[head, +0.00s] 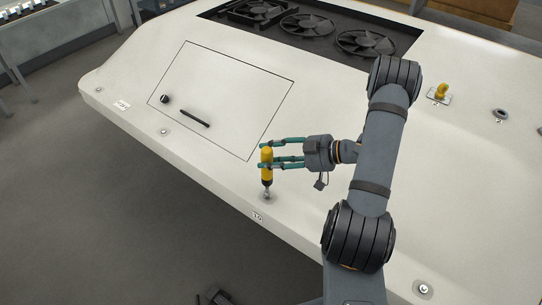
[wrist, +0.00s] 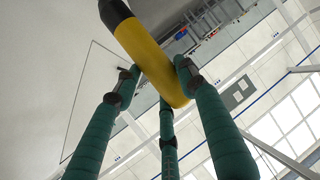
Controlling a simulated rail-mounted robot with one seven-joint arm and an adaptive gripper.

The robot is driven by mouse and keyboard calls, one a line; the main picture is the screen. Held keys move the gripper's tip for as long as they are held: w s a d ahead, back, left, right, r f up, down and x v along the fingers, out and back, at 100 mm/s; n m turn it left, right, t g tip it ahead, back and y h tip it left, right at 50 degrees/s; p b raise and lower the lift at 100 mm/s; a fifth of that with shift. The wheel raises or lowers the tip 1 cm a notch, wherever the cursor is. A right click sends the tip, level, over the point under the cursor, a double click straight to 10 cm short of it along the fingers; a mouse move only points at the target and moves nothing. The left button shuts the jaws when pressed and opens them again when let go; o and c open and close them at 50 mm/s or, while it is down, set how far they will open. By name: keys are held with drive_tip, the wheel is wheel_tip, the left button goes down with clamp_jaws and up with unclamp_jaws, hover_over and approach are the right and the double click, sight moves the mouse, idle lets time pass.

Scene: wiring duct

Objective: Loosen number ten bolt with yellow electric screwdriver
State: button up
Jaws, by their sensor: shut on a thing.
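The yellow electric screwdriver (head: 267,168) stands nearly upright in my gripper (head: 268,157), with its dark tip pointing down. In the wrist view the screwdriver (wrist: 150,60) runs between the green fingers of my gripper (wrist: 158,80), which are shut around its yellow body. The number ten bolt (head: 268,197) is on the white surface right under the screwdriver's tip, beside the label "10" (head: 257,216). The tip is at or very close to the bolt and hides part of it; I cannot tell whether it is seated.
The white housing (head: 330,105) has a panel with a black handle (head: 195,118) and a knob. Several fans (head: 308,27) sit in a dark recess at the back. Another bolt (head: 424,289) is at the lower right. A yellow part (head: 441,90) stands on a small plate at right.

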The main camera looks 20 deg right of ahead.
sight(271, 147)
drive_tip(key=shift+w+r+p, duration=0.15)
drive_tip(key=shift+r+p, duration=0.75)
drive_tip(key=shift+p, duration=0.35)
wheel_tip(271, 147, up, 4)
drive_tip(key=p, duration=0.4)
